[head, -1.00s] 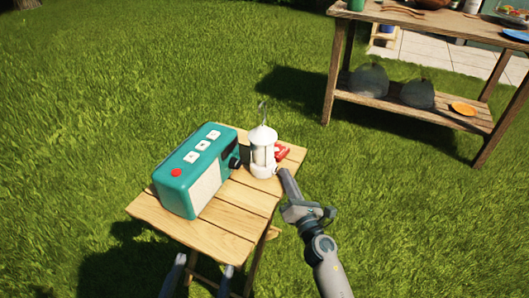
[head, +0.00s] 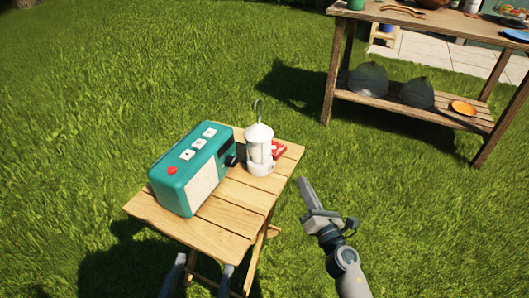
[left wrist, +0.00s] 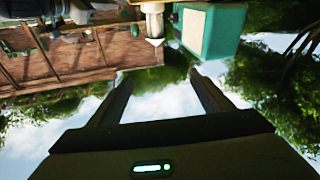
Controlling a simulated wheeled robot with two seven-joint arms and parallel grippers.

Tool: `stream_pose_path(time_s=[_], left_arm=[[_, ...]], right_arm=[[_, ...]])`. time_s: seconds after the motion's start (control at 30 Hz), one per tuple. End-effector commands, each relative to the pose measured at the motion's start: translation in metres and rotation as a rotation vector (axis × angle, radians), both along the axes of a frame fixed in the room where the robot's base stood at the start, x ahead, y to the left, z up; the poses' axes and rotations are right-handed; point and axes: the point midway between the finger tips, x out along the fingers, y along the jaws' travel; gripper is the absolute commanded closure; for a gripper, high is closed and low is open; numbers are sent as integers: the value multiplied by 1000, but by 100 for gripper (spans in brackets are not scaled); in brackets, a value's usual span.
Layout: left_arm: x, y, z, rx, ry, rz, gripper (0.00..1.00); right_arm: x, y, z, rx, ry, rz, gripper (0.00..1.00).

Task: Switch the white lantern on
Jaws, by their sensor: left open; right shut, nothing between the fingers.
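The white lantern (head: 260,146), with a wire handle on top, stands upright on a small wooden folding table (head: 238,205). It also shows upside down in the left wrist view (left wrist: 153,22). I cannot tell whether it is lit, and no switch is clearly visible. My right gripper (head: 301,181) is shut and empty, to the right of the lantern and apart from it, just off the table's right edge. My left gripper (head: 204,270) is open and empty at the near edge of the table, well short of the lantern; its fingers also show in the left wrist view (left wrist: 158,85).
A teal radio (head: 190,170) with white buttons and a red knob stands left of the lantern, close to it. A larger wooden table (head: 420,28) stands at the back right. Open grass surrounds the small table.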

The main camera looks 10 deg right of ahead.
Motion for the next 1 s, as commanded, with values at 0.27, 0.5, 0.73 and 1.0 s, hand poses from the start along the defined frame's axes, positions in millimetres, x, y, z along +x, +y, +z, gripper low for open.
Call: stream_pose_path(time_s=[0.27,0.5,0.73,1.0], left_arm=[[0,0,0,0,0,0,39],[0,0,0,0,0,0,97],[0,0,0,0,0,0,100],[0,0,0,0,0,0,100]], right_arm=[[0,0,2,0,-3,1,100],[1,0,3,1,-4,1,100],[1,0,3,1,-6,1,100],[1,0,3,0,-6,1,100]])
